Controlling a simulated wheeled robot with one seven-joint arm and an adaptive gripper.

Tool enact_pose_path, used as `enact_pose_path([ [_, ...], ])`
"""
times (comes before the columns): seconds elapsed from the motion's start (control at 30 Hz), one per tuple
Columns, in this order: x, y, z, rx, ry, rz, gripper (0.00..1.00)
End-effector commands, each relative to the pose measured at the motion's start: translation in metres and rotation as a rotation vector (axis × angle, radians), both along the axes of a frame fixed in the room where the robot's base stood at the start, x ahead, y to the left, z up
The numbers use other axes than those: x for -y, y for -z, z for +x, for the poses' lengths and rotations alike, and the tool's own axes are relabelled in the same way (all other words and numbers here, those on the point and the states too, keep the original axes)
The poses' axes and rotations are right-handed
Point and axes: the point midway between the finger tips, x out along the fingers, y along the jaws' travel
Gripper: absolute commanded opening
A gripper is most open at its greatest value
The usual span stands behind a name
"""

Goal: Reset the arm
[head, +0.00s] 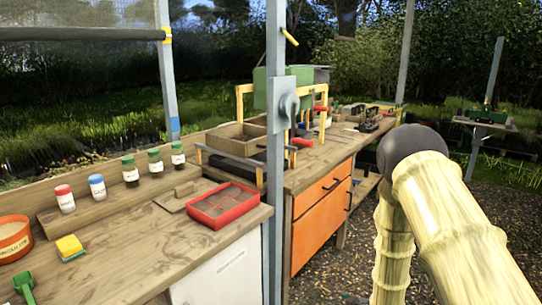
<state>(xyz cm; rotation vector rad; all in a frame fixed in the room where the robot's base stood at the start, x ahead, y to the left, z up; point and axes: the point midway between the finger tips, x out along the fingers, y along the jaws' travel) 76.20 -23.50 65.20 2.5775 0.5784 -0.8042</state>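My arm, with pale yellow, ribbed links and a dark round joint, fills the right side of the head view. One link hangs down from the joint and leaves the picture at the bottom edge. My gripper is not in the picture, so its fingers and anything in them are hidden. The visible part of the arm is in front of the gravel and apart from the workbench (130,235).
A grey post (275,150) stands at the bench's front edge. A red tray (223,204), several capped jars, a yellow sponge (69,246), a green scoop (25,286) and an orange tub (14,240) are on the bench. Orange drawers (320,222) sit behind the post. Gravel (480,205) lies open at right.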

Motion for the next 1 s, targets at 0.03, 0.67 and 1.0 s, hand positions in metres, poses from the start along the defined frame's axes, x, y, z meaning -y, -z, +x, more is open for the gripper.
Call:
enact_pose_path([
  [0.03, 0.000, 0.015, -0.027, -0.063, 0.038, 0.011, 0.44],
  [0.67, -0.005, 0.097, -0.370, -0.778, 0.507, 0.028, 0.44],
  [1.0, -0.009, 0.086, -0.455, -0.943, 0.619, 0.001, 0.44],
])
